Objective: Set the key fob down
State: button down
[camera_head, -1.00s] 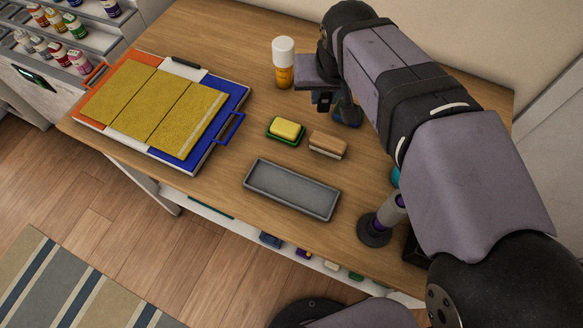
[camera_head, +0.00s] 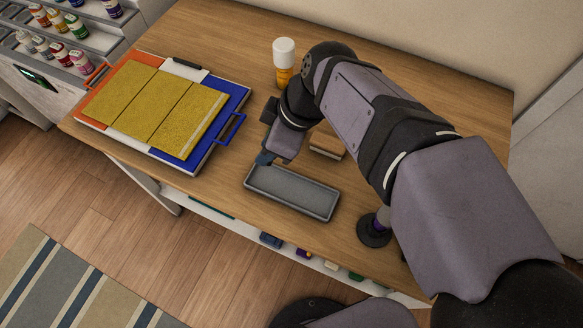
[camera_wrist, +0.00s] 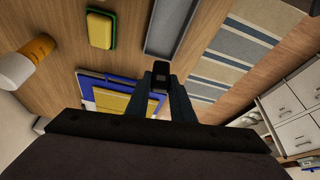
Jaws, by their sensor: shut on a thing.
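The small black key fob (camera_wrist: 158,76) is held between my fingertips in the wrist view. My gripper (camera_wrist: 160,92) is shut on it. In the head view my gripper (camera_head: 265,158) points down beside the upper left end of the grey tray (camera_head: 262,191), and the fob cannot be made out there. The empty tray also shows in the wrist view (camera_wrist: 172,30), just beyond the fob. How high the fob is above the table is hard to tell.
A brush-like block (camera_head: 327,146) lies behind the tray. A white-capped orange bottle (camera_head: 284,62) stands at the back. A blue-edged board with yellow panels (camera_head: 242,92) lies left.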

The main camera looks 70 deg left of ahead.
jog(key=shift+d+n+h, duration=0.1)
jog(key=shift+n+h, duration=0.4)
jog(key=shift+n, duration=0.9)
jog(key=shift+f, duration=0.1)
jog(key=shift+f+p, duration=1.15)
jog(key=shift+f, duration=3.75)
jog(key=shift+f, duration=0.2)
jog(key=c, duration=1.5)
grip_release()
jog(key=shift+r, duration=0.1)
jog(key=shift+c, duration=0.2)
jog(key=b+v, duration=0.2)
jog(key=v, duration=1)
jog(key=shift+w, duration=0.2)
